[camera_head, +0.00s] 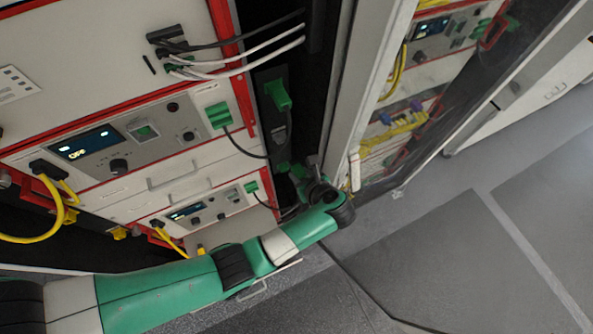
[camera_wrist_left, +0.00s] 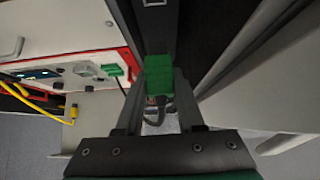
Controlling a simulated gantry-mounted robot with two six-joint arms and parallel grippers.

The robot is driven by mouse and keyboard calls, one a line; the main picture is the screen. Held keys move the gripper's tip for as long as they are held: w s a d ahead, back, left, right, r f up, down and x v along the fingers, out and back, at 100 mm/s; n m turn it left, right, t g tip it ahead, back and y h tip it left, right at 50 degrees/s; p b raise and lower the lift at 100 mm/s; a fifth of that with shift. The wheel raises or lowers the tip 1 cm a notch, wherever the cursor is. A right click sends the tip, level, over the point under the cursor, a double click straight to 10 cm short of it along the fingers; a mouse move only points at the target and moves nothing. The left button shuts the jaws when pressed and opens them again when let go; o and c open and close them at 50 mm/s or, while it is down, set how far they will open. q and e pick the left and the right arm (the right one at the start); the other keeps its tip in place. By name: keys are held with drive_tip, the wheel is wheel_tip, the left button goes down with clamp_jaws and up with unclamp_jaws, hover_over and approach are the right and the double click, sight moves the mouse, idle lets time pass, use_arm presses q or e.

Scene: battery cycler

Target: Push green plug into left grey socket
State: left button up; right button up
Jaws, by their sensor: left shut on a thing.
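My left gripper (camera_head: 298,174) is low beside the dark vertical panel (camera_head: 266,112) at the right edge of the cycler rack, small and partly hidden by its own wrist. In the left wrist view, its two fingers (camera_wrist_left: 158,90) are shut on a green plug (camera_wrist_left: 158,72). A dark cable loop hangs below the plug. The plug is in front of the dark panel (camera_wrist_left: 157,38); I cannot tell whether it touches it. Another green connector (camera_head: 278,95) sits higher on that panel. I cannot clearly make out the left grey socket. My right gripper is not in view.
Cycler units with red edges (camera_head: 115,130) stand left of the panel, with green connectors (camera_head: 218,115) and yellow cables (camera_head: 45,222). A pale cabinet post (camera_head: 352,75) rises to the right. Grey floor (camera_head: 440,240) lies open at the lower right.

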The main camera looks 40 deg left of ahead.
use_arm(q)
drive_tip(key=shift+r, duration=0.1)
drive_tip(key=shift+w+a, duration=0.1)
drive_tip(key=shift+a, duration=0.15)
drive_tip(key=shift+w+a+b, duration=0.2)
drive_tip(key=shift+w+a, duration=0.1)
drive_tip(key=shift+a, duration=0.55)
drive_tip(key=shift+w+a+b, duration=0.15)
drive_tip(key=shift+w+a, duration=0.15)
drive_tip(key=shift+a, duration=0.55)
drive_tip(key=shift+w+a+b, duration=0.2)
drive_tip(key=shift+w+a, duration=0.1)
drive_tip(key=shift+a, duration=0.55)
drive_tip(key=shift+w+a, duration=0.3)
drive_tip(key=shift+a, duration=0.45)
drive_tip(key=shift+w+a, duration=0.25)
drive_tip(key=shift+a, duration=0.45)
idle(1.6)
drive_tip(key=o, duration=1.1)
drive_tip(key=shift+c, duration=0.2)
drive_tip(key=v, duration=1.1)
drive_tip(key=shift+s+d+r, duration=0.1)
drive_tip(key=shift+d+r, duration=0.1)
drive_tip(key=shift+d, duration=0.1)
